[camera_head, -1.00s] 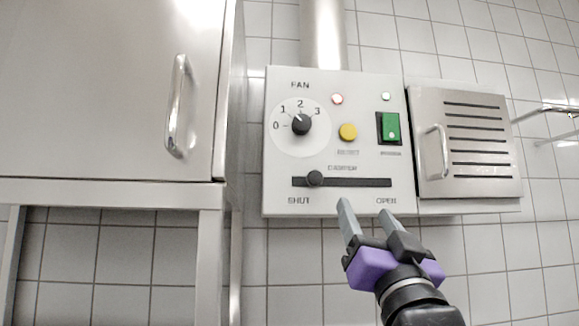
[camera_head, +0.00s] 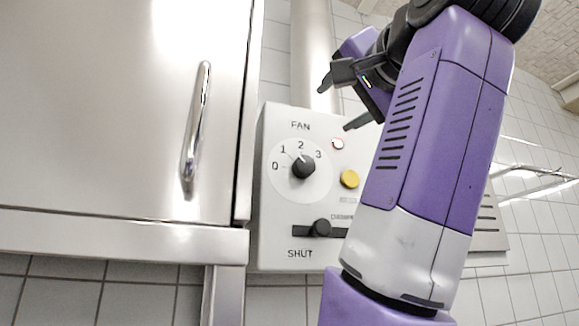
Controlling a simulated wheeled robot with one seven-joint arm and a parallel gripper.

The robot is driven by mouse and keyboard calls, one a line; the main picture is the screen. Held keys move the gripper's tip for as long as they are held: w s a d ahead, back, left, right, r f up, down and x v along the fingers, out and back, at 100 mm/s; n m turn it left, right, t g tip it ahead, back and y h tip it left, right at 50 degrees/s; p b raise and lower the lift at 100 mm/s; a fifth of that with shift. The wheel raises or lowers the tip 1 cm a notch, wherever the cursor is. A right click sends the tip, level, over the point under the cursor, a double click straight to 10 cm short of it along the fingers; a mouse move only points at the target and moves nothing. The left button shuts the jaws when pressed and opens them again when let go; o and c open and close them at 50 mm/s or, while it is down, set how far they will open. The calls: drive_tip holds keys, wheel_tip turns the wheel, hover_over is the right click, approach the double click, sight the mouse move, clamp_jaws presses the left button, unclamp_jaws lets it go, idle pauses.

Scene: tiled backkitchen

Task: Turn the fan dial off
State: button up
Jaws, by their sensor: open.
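The fan dial is a black knob (camera_head: 303,167) on a pale round plate marked 0, 1, 2 and 3, below the word FAN. Its small white pointer points up and slightly left, roughly towards 2. The dial sits on the left of the light grey control panel (camera_head: 272,215). My gripper (camera_head: 335,109) is open and empty, above and to the right of the dial, with its fingers pointing left. It appears apart from the dial. My purple arm covers the right part of the panel, including the green switch.
A steel cabinet (camera_head: 100,110) with a bar handle (camera_head: 196,125) stands at left. A metal duct (camera_head: 313,50) rises above the panel.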

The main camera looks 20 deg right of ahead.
sight(306, 164)
wheel_tip(306, 164, down, 6)
drive_tip(key=w+a+g+y, duration=0.1)
drive_tip(key=w+a+g, duration=0.1)
drive_tip(key=w+g, duration=0.1)
drive_tip(key=shift+m, duration=0.4)
drive_tip(key=shift+w+f+p, duration=0.2)
drive_tip(key=shift+w+p, duration=1.5)
drive_tip(key=shift+w, duration=2.05)
clamp_jaws()
